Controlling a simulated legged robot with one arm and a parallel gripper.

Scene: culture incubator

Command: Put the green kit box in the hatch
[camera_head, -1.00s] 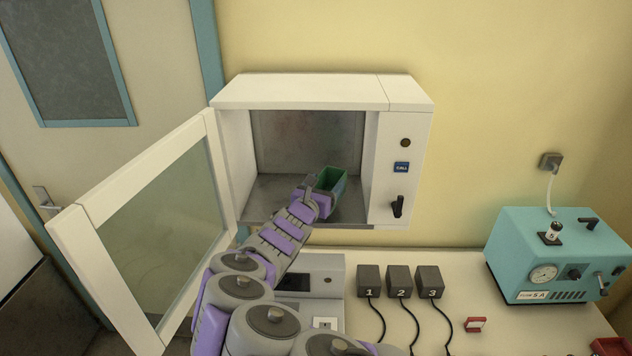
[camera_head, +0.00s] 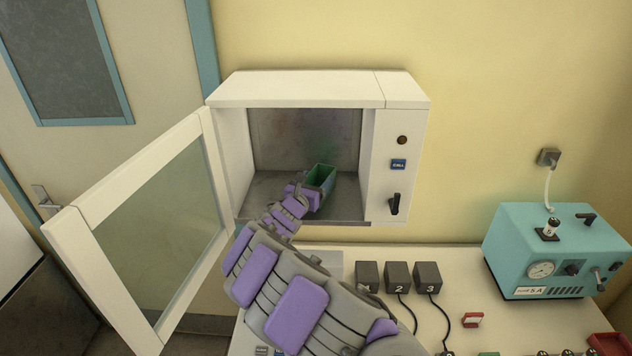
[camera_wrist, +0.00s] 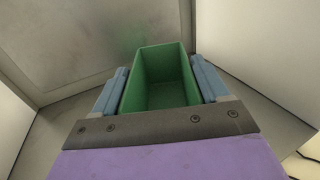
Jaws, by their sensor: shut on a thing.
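The green kit box (camera_head: 320,186) is an open-topped green box inside the hatch, near the middle of its floor. My gripper (camera_head: 304,192) is shut on it. In the wrist view the green kit box (camera_wrist: 160,78) sits between the two blue-grey fingers of my gripper (camera_wrist: 160,92), one on each side. The box looks empty. The hatch (camera_head: 300,89) is a white wall cabinet with a grey interior, and its glazed door (camera_head: 150,235) stands open to the left. I cannot tell whether the box bottom touches the hatch floor.
The hatch's right panel has a blue call label (camera_head: 398,164) and a black handle (camera_head: 394,204). Below, the bench (camera_head: 460,262) holds numbered dark blocks (camera_head: 398,275) with cables and a teal device (camera_head: 555,250). The hatch floor is otherwise clear.

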